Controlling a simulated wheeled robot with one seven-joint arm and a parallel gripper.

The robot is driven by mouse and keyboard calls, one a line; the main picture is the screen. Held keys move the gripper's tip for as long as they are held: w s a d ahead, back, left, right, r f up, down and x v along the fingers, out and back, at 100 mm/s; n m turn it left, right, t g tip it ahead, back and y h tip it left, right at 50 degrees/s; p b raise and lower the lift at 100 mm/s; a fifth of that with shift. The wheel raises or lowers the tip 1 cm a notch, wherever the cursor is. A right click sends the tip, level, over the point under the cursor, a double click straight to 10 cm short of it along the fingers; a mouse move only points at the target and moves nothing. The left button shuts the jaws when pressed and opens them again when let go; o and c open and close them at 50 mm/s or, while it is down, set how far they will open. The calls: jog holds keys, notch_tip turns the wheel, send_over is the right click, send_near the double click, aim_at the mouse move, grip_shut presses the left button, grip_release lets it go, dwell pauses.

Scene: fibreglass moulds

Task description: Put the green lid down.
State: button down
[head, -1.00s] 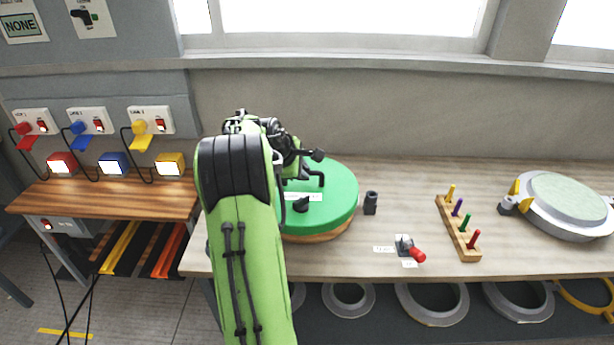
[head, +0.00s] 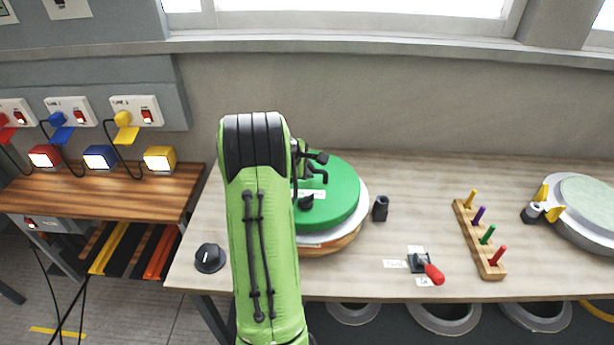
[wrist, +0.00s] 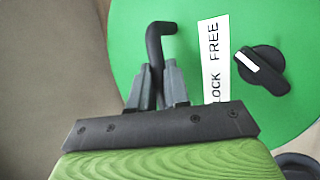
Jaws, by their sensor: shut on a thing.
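The green lid (head: 345,205) is a round disc with a bent black handle (wrist: 160,35), a black knob (wrist: 262,70) and a white label reading LOCK FREE. The knob's white mark points toward the FREE end. My gripper (wrist: 159,82) is shut on the handle; in the head view my arm partly hides it. The lid appears raised over a round mould (head: 330,245) with a pale rim and wooden side. The rim shows at the right and front; the gap's size is unclear.
A dark cylinder (head: 380,208) stands close right of the mould. A red-handled clamp (head: 430,268), a peg rack (head: 480,238) and another round mould (head: 585,210) are farther right. A black dial (head: 210,258) sits at the table's front left. Bare table lies behind the rack.

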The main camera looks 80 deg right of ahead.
jog(key=shift+f, duration=0.55)
jog(key=shift+f, duration=0.1)
jog(key=c, duration=1.1)
grip_release()
jog(key=shift+r, duration=0.2)
jog(key=p+v, duration=0.1)
jog(key=v, duration=1.1)
jog(key=shift+p, duration=0.4)
jog(key=shift+a, duration=0.1)
